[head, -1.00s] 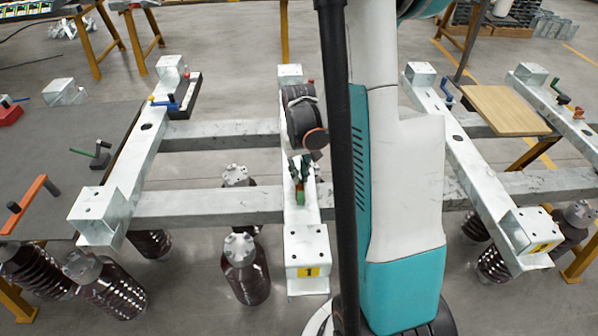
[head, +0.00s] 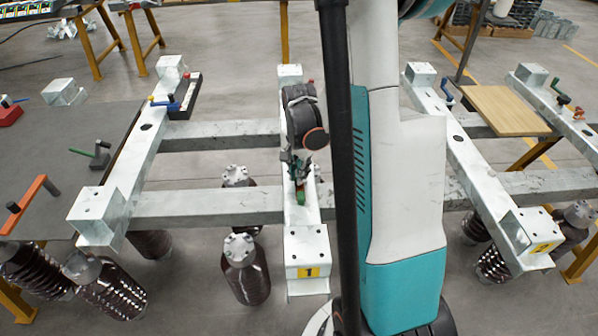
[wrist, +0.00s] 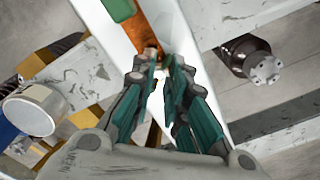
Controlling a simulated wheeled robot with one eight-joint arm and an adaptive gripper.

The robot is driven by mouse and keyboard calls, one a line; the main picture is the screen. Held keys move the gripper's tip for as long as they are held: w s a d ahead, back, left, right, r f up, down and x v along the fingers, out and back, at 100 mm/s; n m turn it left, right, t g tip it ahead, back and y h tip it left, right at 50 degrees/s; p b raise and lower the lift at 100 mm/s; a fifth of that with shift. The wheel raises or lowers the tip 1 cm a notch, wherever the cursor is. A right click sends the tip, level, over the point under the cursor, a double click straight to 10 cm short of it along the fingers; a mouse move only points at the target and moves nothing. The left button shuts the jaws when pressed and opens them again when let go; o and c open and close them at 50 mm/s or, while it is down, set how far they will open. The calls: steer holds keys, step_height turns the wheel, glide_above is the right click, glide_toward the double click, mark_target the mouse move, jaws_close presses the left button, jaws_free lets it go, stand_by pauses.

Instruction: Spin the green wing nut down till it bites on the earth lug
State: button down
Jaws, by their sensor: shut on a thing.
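My gripper (wrist: 160,66) is over the middle beam, fingers pointing down; it also shows in the head view (head: 300,178). Its teal-padded fingers are closed around a small part at the near end of the copper-coloured earth lug (wrist: 151,24). I take this part to be the green wing nut; the fingers hide most of it and I see no clear green between the tips. A brownish stud end (wrist: 150,52) shows at the fingertips. Whether nut and lug touch is hidden.
The galvanised beam (head: 306,240) carries a yellow "1" label (head: 308,272). A black tray (head: 186,97) sits on the left beam, and a wooden board (head: 505,109) lies at right.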

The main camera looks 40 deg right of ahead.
steer(key=m, duration=2.4)
steer(key=shift+d, duration=0.1)
stand_by(0.3)
steer(key=c, duration=1.5)
jaws_free()
steer(key=shift+c, duration=0.2)
steer(key=shift+r, duration=0.1)
